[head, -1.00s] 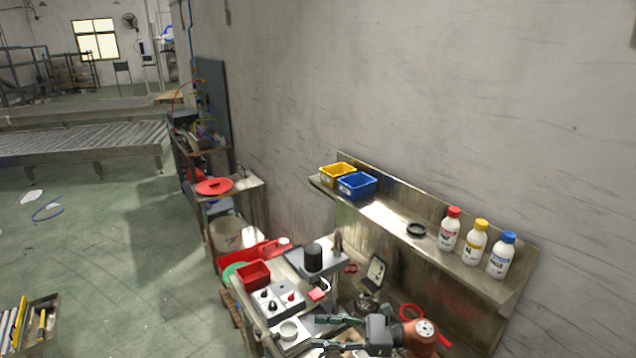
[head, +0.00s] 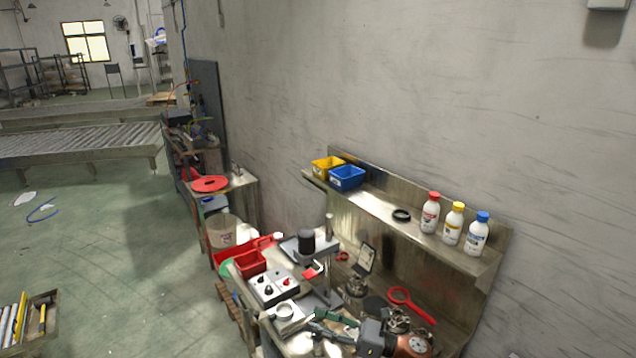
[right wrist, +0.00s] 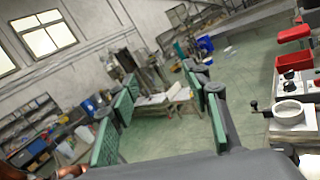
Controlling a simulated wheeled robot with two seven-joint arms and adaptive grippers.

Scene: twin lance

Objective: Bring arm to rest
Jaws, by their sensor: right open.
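My right gripper (head: 316,324) shows at the bottom of the head view, over the near end of the workbench (head: 297,345). Its dark body and orange wrist link lie to the right of its fingers. In the right wrist view the gripper (right wrist: 160,82) has its two green-padded fingers spread wide, with nothing between them but the distant floor and a table. It is open and empty. My left gripper is in neither view now.
A shelf (head: 375,205) with bottles and bins runs above. Open floor (head: 120,270) lies left.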

